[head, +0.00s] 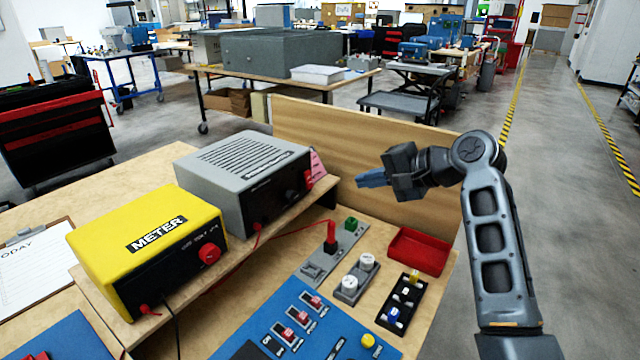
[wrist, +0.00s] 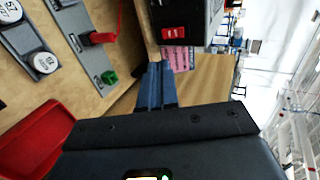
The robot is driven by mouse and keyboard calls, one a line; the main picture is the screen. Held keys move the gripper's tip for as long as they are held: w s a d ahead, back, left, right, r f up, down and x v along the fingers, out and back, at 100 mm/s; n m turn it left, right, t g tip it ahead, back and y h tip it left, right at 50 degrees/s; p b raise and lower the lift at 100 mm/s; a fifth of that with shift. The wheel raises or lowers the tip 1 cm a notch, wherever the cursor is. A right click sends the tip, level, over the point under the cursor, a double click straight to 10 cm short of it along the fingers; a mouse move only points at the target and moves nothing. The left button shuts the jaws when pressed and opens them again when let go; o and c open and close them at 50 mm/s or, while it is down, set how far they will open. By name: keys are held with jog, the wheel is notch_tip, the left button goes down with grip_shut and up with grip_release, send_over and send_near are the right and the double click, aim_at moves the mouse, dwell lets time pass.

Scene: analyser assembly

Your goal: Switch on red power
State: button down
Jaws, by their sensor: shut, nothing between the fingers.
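A grey power unit (head: 243,175) with a black front stands on the raised wooden shelf. A red switch (head: 308,180) sits at the right end of its front. In the wrist view the same red switch (wrist: 173,32) shows with pale marks; I cannot tell its on or off position. My gripper (head: 360,180) has blue fingers, shut and empty, pointing left toward the unit. It is right of the red switch and apart from it in the head view. In the wrist view the fingertips (wrist: 155,68) lie just below the switch.
A yellow meter (head: 150,250) stands left of the unit. A pink tag (head: 317,165) is beside the switch. Below are a red plug (head: 330,238), a green block (head: 351,224), white-capped weights (head: 348,284), a red tray (head: 418,250) and a blue panel (head: 270,325). A wooden board (head: 350,150) stands behind.

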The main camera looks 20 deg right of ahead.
aim_at(310, 186)
jog(key=x, duration=1.1)
jog(key=shift+w+a+r, duration=0.25)
jog(key=shift+w, duration=0.15)
jog(key=shift+w+a+f, duration=0.15)
jog(key=shift+w+a, duration=0.15)
jog(key=shift+w, duration=0.15)
jog(key=shift+f, duration=0.15)
jog(key=shift+w+a+f+t+b, duration=0.15)
jog(key=shift+f+t+b, duration=0.2)
jog(key=shift+b, duration=0.35)
jog(key=shift+r, duration=0.35)
jog(key=shift+r+p, duration=0.1)
jog(key=shift+p, duration=0.2)
